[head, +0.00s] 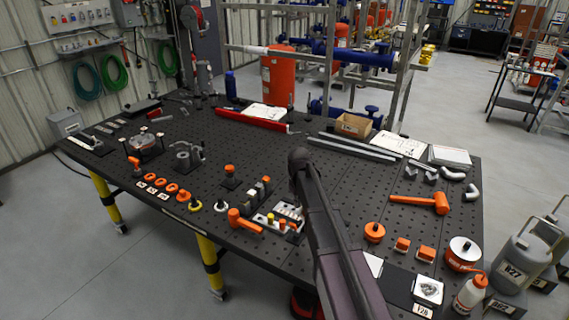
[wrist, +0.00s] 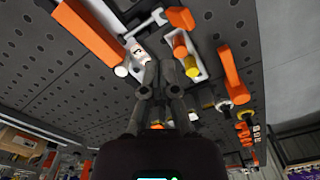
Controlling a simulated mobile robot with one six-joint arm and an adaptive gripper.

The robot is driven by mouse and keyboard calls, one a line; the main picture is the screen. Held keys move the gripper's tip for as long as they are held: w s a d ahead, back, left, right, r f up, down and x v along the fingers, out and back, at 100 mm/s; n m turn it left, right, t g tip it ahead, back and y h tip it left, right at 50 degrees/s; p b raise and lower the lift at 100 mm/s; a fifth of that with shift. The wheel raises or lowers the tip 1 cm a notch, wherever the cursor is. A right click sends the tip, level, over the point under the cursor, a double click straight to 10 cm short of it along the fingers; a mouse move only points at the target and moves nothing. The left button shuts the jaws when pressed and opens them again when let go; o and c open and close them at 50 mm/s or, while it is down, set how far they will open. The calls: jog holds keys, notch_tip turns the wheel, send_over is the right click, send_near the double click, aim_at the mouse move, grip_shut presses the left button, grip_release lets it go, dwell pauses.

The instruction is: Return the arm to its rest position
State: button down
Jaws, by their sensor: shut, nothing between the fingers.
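My gripper (wrist: 160,72) shows in the wrist view with its two dark fingers together and nothing between them. In that view its tips overlap a small white tray (wrist: 201,60) holding orange and yellow parts; I cannot tell whether they touch it. In the head view my dark arm (head: 338,240) reaches up over the middle of the perforated black table (head: 240,150). The gripper itself cannot be made out there.
An orange mallet (head: 243,222) lies left of the arm and another orange hammer (head: 420,203) lies to the right. A white bottle (head: 471,294) stands at the front right. A red bar (head: 250,119) and a cardboard box (head: 353,125) are farther back.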

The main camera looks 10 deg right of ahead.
jog(key=shift+s, duration=0.1)
jog(key=s+d+f+m+b, duration=0.2)
jog(key=s, duration=0.9)
jog(key=s+d+f+m+b, duration=0.2)
jog(key=s+f+b, duration=0.1)
jog(key=s, duration=0.9)
jog(key=shift+s+f+m+b, duration=0.15)
jog(key=shift+f+m+b, duration=0.2)
jog(key=shift+m, duration=0.05)
jog(key=shift+d, duration=0.15)
